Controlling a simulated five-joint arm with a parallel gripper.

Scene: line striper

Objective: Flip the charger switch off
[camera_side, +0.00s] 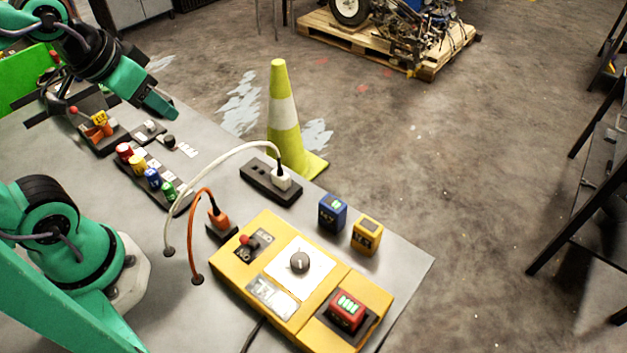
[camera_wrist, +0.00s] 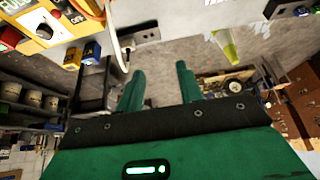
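The yellow charger box (camera_side: 233,283) lies at the front of the grey table in the side view. Its switch (camera_side: 246,240), a red-tipped lever beside a dark ON/OFF label, is at the box's upper left; the lever leans left. A dark knob (camera_side: 299,262) on a white dial and a docked red battery (camera_side: 346,311) are on the same box. My gripper (camera_side: 168,112) is high at the upper left, far from the switch. Its fingers (camera_wrist: 160,84) are apart and empty.
A blue battery (camera_side: 332,213) and a yellow battery (camera_side: 367,235) stand behind the charger. A socket strip (camera_side: 258,178) with a white plug, an orange plug (camera_side: 218,219) and its arching cable are nearby. Coloured knobs (camera_side: 152,176) and a red-balled lever (camera_side: 73,110) are further left.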

